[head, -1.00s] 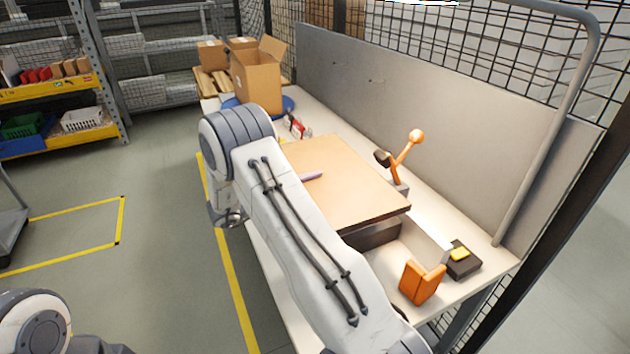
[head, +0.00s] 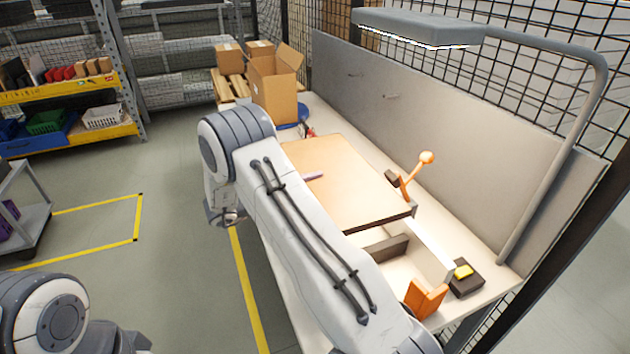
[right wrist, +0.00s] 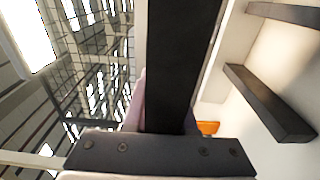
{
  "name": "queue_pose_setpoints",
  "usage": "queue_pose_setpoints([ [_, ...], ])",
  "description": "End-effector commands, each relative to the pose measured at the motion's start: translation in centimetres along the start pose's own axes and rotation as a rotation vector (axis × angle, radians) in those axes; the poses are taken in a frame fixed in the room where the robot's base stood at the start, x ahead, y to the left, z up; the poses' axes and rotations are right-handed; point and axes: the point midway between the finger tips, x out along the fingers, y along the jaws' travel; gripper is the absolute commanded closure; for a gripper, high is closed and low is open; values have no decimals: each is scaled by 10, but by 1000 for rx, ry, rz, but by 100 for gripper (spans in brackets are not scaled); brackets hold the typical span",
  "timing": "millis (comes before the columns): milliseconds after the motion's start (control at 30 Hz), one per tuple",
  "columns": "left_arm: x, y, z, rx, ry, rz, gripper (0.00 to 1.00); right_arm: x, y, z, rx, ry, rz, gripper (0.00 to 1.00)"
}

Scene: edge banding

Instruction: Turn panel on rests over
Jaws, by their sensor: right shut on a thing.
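The panel (head: 345,190) is a tan board with a dark near edge, lying about flat over the workbench. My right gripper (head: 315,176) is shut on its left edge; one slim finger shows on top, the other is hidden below. A dark rest (head: 388,247) stands on the bench by the near edge, with a gap that makes the panel look raised. In the right wrist view the panel (right wrist: 180,60) is a dark edge-on strip between the fingers, and two dark rests (right wrist: 270,102) lie apart from it. My left gripper is out of view.
On the workbench (head: 490,300) stand an orange block (head: 425,298), a dark box with a yellow top (head: 466,278) and an orange ball-ended lever (head: 415,172). A grey back board (head: 440,130) closes the far side. A lamp (head: 420,28) hangs above. An open carton (head: 275,88) stands behind.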

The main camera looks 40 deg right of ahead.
Motion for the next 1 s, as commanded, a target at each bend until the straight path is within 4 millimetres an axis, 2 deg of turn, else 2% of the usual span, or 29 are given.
queue_pose_setpoints([
  [33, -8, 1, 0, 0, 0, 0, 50, -3, 11, -1, 4, 1, 6, 100],
  [1000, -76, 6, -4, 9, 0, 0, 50, -40, 82, 0, 4, 1, 6, 100],
])
